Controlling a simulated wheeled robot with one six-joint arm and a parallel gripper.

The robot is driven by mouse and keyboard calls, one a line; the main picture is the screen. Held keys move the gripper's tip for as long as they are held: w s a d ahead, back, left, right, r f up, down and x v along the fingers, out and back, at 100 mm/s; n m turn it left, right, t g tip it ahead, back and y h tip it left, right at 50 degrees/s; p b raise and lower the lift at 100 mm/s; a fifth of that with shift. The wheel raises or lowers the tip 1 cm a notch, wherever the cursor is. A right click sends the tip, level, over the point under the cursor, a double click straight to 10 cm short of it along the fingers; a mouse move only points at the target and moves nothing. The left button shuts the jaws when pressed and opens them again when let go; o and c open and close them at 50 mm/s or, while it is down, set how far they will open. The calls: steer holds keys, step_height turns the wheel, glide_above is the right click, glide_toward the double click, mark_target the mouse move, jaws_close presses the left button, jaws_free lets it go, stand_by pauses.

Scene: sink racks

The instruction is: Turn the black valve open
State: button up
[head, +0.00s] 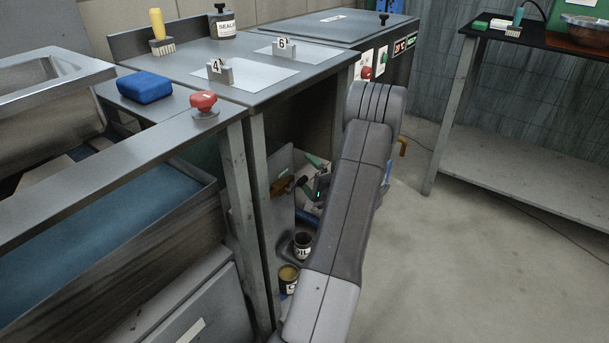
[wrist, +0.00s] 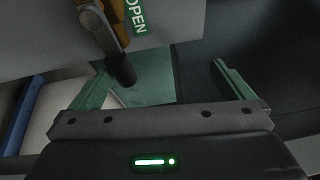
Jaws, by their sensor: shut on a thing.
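The valve's black-tipped lever (wrist: 121,70) hangs from an orange-yellow fitting on a pale panel, at the upper left of the wrist view. It slants down and right. A green OPEN label (wrist: 137,15) is beside it. The exact contact is unclear. In the head view my gripper (head: 308,173) is low under the counter, beside an orange-yellow fitting (head: 283,186). My arm hides part of that area.
Two cans, one dark (head: 303,244) and one yellowish (head: 288,278), stand below my gripper. Counter legs (head: 236,170) and a blue bar (head: 307,217) are close by. A red knob (head: 204,102) and blue sponge (head: 144,87) are on the counter. Floor to the right is clear.

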steer(key=shift+s+d+r, duration=0.45)
steer(key=shift+d+r, duration=0.05)
steer(key=shift+d, duration=0.25)
steer(key=shift+c, duration=0.4)
steer(key=shift+s+d+r+b, duration=0.1)
steer(key=shift+s+d+b, duration=0.1)
steer(key=shift+s+b, duration=0.2)
steer(key=c, duration=0.8)
steer(key=shift+f+b+v, duration=0.1)
steer(key=shift+f+v, duration=0.25)
steer(key=shift+v, duration=1.05)
steer(key=shift+f+b+v, duration=0.1)
steer(key=shift+f+v, duration=0.2)
steer(key=shift+v, duration=1.05)
steer(key=shift+f+b+v, duration=0.1)
steer(key=shift+f+v, duration=0.25)
steer(key=shift+v, duration=1.05)
steer(key=shift+a, duration=0.15)
